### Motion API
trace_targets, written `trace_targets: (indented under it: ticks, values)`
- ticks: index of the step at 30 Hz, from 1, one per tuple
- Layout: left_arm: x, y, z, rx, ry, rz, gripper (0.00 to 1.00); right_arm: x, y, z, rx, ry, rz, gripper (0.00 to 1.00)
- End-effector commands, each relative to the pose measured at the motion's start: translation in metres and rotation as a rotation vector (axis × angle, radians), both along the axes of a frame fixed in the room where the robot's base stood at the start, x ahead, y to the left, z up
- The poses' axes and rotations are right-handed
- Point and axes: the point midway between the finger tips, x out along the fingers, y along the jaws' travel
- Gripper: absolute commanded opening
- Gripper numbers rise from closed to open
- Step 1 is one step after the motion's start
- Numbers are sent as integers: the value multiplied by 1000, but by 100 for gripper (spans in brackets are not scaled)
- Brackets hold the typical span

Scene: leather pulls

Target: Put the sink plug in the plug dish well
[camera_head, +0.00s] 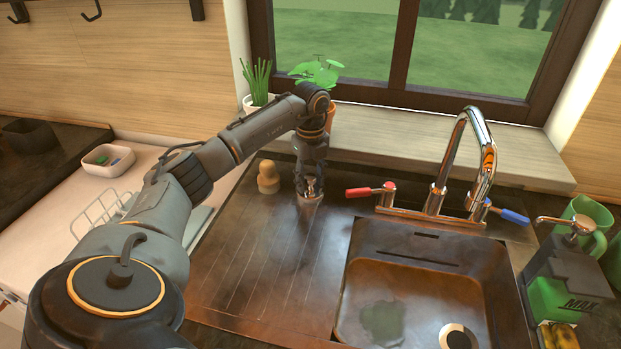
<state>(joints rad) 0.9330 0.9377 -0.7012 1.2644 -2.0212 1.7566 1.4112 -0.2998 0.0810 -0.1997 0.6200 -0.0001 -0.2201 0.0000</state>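My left gripper (311,188) points down at the back of the dark metal drainboard, left of the faucet. A small shiny metallic thing (310,198) shows right at its fingertips. It is too small and too covered to tell whether it is the sink plug, the plug dish or part of the fingers. I cannot tell whether the fingers are shut on it. No plug dish well can be made out clearly. A round drain opening (458,338) with a pale rim lies in the sink basin at the bottom edge. My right gripper is not in view.
A wooden knob-shaped object (268,177) stands just left of my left gripper. The chrome faucet (440,190) with red (365,191) and blue (514,217) handles stands to the right. A soap dispenser (566,268) is at far right. The ribbed drainboard (270,265) is clear in front.

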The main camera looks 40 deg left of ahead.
Motion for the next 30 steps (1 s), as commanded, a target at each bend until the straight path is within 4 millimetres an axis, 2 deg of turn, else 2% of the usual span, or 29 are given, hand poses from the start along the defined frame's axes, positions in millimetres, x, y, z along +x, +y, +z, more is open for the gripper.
trace_targets:
  ticks: [8,13,17,24,30]
  values:
    - [0,0,0,0,0,0,52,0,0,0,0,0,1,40]
    - [1,0,11,0,-3,1,52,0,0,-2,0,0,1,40]
    - [1,0,33,1,-7,1,52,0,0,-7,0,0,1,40]
    - [1,0,86,1,-5,1,52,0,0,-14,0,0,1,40]
    - [1,0,116,0,-1,1,52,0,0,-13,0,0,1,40]
